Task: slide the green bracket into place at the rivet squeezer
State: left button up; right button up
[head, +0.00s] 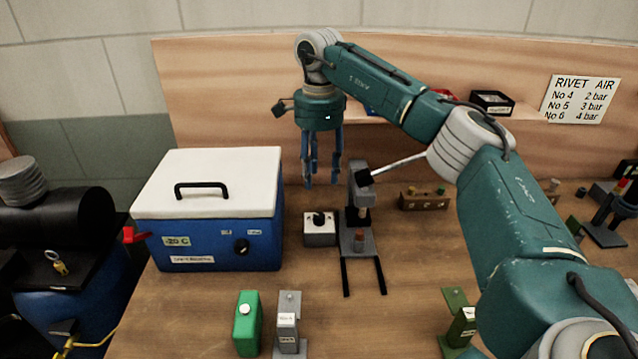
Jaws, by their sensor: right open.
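The rivet squeezer (357,205) is a grey upright press on the bench, with a lever reaching up to the right. Two dark parallel rails extend from its base toward me, and a small reddish piece sits on the base. What looks like the green bracket (458,318) is a dark green angled part with a pale label at the lower right, partly hidden by my right arm. My right gripper (322,184) is open and empty, pointing down above the bench, left of and behind the squeezer. My left gripper is not in view.
A blue cool box (215,235) with a white lid stands left. A small grey switch box (320,229) is beside the squeezer. The bench between the rails and green bracket is clear.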

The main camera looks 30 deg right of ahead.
aim_at(457, 340)
jog(key=k+j, duration=1.2)
jog(key=k, duration=0.1)
